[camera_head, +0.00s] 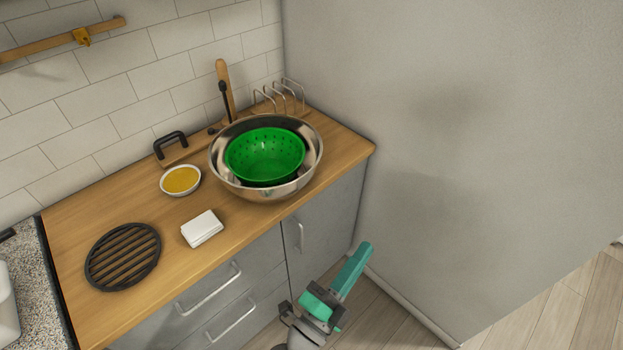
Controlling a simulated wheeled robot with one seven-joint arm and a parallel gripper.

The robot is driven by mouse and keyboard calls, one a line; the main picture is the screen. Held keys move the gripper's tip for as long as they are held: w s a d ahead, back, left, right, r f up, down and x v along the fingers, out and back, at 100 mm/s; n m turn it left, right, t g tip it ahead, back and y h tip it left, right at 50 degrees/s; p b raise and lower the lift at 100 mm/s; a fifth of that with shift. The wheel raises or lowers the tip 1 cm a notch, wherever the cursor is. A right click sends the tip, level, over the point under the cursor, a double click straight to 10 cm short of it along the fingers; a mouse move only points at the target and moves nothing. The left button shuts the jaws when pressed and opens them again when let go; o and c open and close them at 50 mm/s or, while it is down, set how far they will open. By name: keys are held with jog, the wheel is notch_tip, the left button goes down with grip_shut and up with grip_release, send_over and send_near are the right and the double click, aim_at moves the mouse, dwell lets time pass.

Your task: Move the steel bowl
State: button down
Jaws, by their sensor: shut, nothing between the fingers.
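The steel bowl (222,172) is large and shiny and stands upright near the right end of the wooden counter (92,212). A green colander (264,154) with holes sits inside it and hides most of its inside. My gripper (362,250), teal and grey, is low in front of the cabinet, below and to the right of the bowl. It is shut and empty, well apart from the bowl.
A small bowl of yellow contents (181,180) and a white block (202,228) are left of the bowl. A black round trivet (123,257) lies further left. A wire rack (283,97) and wooden-handled items (225,85) stand behind. A grey wall (450,130) closes the right side.

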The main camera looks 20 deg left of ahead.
jog(key=w+a+g+y, duration=0.1)
jog(key=w+a+y, duration=0.2)
jog(key=a, duration=0.4)
jog(key=w+a+g+y, duration=0.1)
jog(key=w+a+y, duration=0.1)
jog(key=a, duration=0.5)
jog(key=w+a, duration=0.4)
jog(key=w, duration=0.7)
jog(key=shift+m, duration=0.4)
jog(key=shift+a+f, duration=0.1)
jog(key=shift+a, duration=0.05)
